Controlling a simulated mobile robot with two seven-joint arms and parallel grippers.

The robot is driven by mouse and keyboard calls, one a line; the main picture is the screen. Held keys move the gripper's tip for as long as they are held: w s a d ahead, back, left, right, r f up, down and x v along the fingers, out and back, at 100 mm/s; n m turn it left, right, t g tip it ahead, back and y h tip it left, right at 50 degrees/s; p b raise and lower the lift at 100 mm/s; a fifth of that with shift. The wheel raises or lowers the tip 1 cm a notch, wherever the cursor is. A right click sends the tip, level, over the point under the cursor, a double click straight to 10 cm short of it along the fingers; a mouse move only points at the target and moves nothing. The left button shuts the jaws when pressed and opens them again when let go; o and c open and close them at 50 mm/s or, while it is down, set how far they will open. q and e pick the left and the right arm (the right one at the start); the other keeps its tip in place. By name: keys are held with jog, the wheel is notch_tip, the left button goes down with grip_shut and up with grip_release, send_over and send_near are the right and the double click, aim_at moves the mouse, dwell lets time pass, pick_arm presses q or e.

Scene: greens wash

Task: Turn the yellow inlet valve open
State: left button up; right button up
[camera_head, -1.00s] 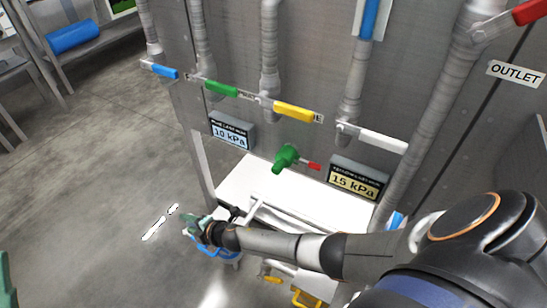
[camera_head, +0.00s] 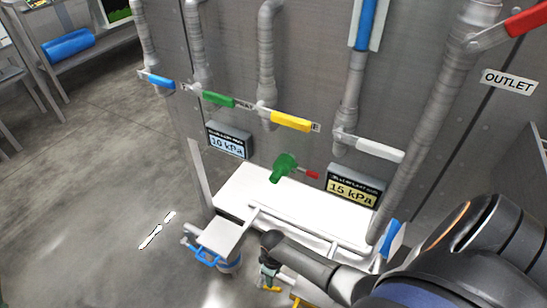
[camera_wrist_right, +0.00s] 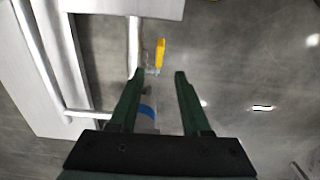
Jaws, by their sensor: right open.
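A yellow valve handle (camera_head: 290,121) sits on a grey pipe in the row of coloured handles on the wall, pointing right with a slight downward tilt. Its label is mostly covered. Another small yellow handle (camera_head: 271,289) shows low down, under the white bench; a yellow handle also shows in the right wrist view (camera_wrist_right: 160,53), beyond the fingertips. My right gripper (camera_head: 267,276) hangs low in front of the bench, well below the wall handles. In the wrist view its dark green fingers (camera_wrist_right: 155,76) are apart with nothing gripped. My left gripper is out of view.
Blue (camera_head: 160,82), green (camera_head: 218,99) and white (camera_head: 380,149) handles flank the yellow one. A green valve (camera_head: 283,168) and two gauges, 10 kPa (camera_head: 228,141) and 15 kPa (camera_head: 353,188), are below. The white bench (camera_head: 260,192) juts out beneath; open floor lies left.

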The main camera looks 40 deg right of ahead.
aim_at(274, 287)
notch_tip(274, 287, down, 8)
jog(key=b, duration=0.4)
jog(key=shift+b, duration=0.3)
pick_arm(q)
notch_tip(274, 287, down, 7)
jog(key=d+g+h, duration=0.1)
jog(key=shift+b, duration=0.45)
pick_arm(e)
jog(key=shift+f, duration=0.6)
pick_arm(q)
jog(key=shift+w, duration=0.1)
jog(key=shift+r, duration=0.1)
pick_arm(e)
grip_shut()
jog(key=shift+d, duration=0.1)
